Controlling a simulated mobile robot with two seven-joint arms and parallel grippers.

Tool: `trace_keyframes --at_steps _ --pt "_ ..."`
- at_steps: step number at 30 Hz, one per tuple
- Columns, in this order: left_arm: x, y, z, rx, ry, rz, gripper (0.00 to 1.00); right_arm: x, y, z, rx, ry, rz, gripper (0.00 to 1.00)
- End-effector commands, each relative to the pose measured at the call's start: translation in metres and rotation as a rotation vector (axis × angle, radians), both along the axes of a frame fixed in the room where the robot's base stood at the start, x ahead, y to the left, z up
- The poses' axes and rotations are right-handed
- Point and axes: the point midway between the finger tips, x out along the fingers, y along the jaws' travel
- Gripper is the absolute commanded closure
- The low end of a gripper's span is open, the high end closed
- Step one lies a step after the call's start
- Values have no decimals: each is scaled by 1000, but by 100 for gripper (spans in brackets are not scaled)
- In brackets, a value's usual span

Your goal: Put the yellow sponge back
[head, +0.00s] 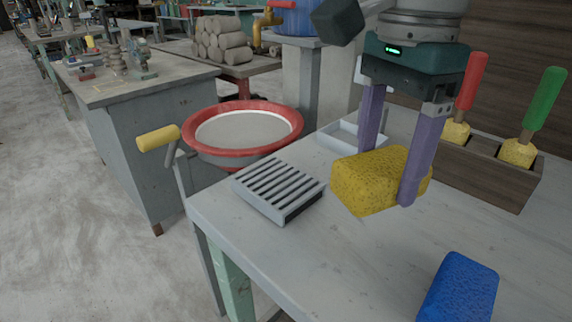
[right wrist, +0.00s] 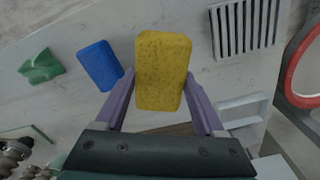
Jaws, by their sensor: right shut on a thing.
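The yellow sponge (head: 362,184) is a speckled block between the purple fingers of my right gripper (head: 387,177), which is shut on it. It looks held above the grey table (head: 330,245), though the gap beneath is hard to judge. In the right wrist view the sponge (right wrist: 162,70) shows large between both fingertips. A grey slatted rack (head: 277,188) lies to its left on the table, with nothing on it. A shallow white tray (head: 350,135) is behind the sponge, partly hidden by my gripper. My left gripper is not in view.
A blue sponge (head: 460,288) lies at the front right, and a green piece (right wrist: 40,67) shows beyond it in the right wrist view. A wooden holder (head: 487,178) with red-handled and green-handled tools stands at the right. A red-rimmed basin (head: 286,117) is beyond the table's left edge.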

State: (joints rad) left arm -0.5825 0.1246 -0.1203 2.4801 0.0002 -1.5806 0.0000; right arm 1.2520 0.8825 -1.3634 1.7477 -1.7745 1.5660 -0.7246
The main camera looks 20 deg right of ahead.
Motion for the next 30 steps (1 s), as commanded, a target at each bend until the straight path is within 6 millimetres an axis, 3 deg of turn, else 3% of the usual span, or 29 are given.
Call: trace_keyframes --at_steps 3,11,16,30 --pt "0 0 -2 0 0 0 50 -1 0 -30 0 4 1 73" --pt "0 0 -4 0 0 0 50 0 0 -57 -1 1 -1 73" --pt "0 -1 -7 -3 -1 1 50 -1 0 -85 -1 3 0 73" --pt "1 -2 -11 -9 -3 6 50 0 0 -97 0 -1 0 73"
